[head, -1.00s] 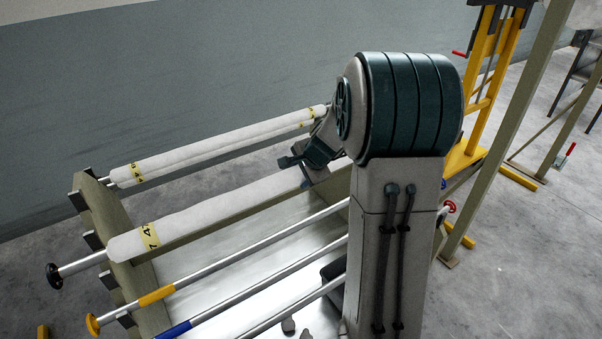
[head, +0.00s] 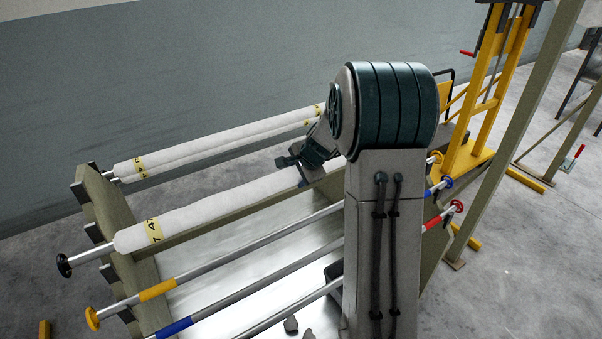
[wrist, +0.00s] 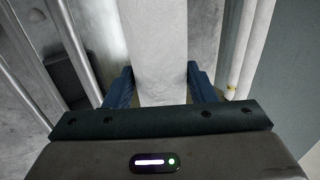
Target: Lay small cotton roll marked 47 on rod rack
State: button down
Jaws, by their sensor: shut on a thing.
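The white cotton roll (head: 220,208) with a yellow label ending in 47 is on a metal rod with a black knob (head: 64,265). It lies lengthwise over the rod rack (head: 118,220), its rod crossing near the left end panel. I cannot tell whether that rod rests in the bracket or hangs just above it. My gripper (wrist: 160,80) is shut on the roll, with a blue finger on each side; in the head view my gripper (head: 305,162) is near the roll's right part. My arm hides the roll's right end.
Two slim white rolls (head: 220,142) lie along the rack's back edge. Rods with yellow (head: 157,290) and blue (head: 175,327) bands lie in front, over a pale sloped sheet (head: 205,280). A yellow stand (head: 485,100) and an olive post (head: 530,110) stand at right.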

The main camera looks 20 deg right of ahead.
jog(key=shift+b+x, duration=0.3)
jog(key=shift+x, duration=0.65)
jog(key=shift+w+f+b, duration=0.1)
jog(key=shift+f+b, duration=1.65)
jog(key=shift+b, duration=0.15)
